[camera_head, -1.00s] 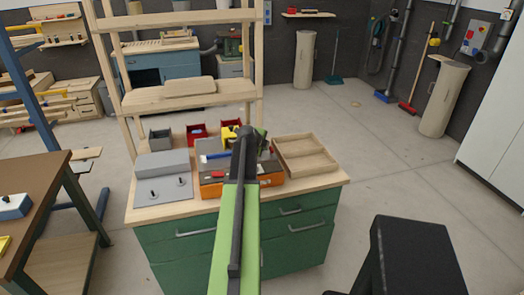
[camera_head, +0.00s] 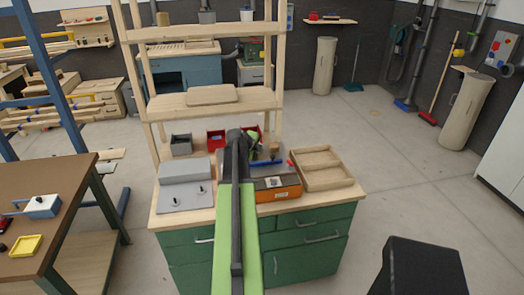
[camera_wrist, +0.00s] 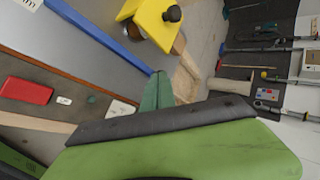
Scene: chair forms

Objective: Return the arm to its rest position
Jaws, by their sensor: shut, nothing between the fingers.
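My arm reaches forward over the green workbench (camera_head: 186,218) in the head view. My gripper (camera_head: 254,142) is at its far end, mostly hidden behind the dark end of the arm. In the wrist view, dark green fingers of my gripper (camera_wrist: 156,90) are together, with nothing seen held. They are near a blue bar (camera_wrist: 100,35) and a yellow piece with a black knob (camera_wrist: 158,24). I cannot tell the exact gap to these things.
An orange-fronted box (camera_head: 278,193) and a wooden tray (camera_head: 322,183) are right of the arm. A grey block (camera_head: 185,170) is left. A wooden shelf frame (camera_head: 200,104) rises behind. A brown table (camera_head: 60,190) stands left. Floor (camera_head: 405,180) is open at right.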

